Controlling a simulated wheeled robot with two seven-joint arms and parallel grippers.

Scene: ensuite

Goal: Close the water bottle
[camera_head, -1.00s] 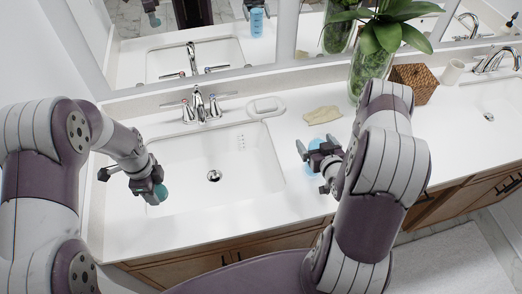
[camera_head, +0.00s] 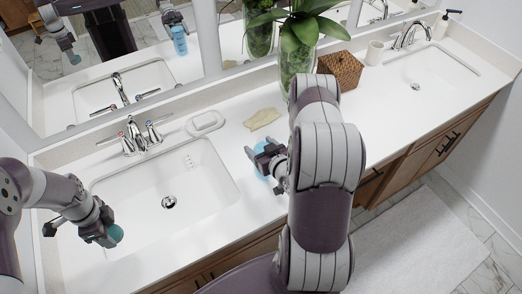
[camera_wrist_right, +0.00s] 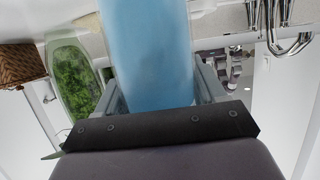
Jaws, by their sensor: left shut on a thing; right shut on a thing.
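The light blue water bottle (camera_head: 261,174) stands on the white counter just right of the near sink, partly hidden by my right gripper (camera_head: 264,160). My right gripper is shut around its side. In the right wrist view the blue bottle body (camera_wrist_right: 157,55) fills the space between the fingers; its top is not seen there. My left gripper (camera_head: 110,234) is shut on a small teal cap (camera_head: 116,233) over the left front part of the near sink. The cap is well apart from the bottle.
The near sink basin (camera_head: 205,180) lies between my grippers, with its faucet (camera_head: 138,135) behind. A soap dish (camera_head: 205,122), a beige cloth (camera_head: 262,118), a plant vase (camera_head: 301,75) and a wicker box (camera_head: 340,70) stand along the back. The counter right of my right arm is mostly clear.

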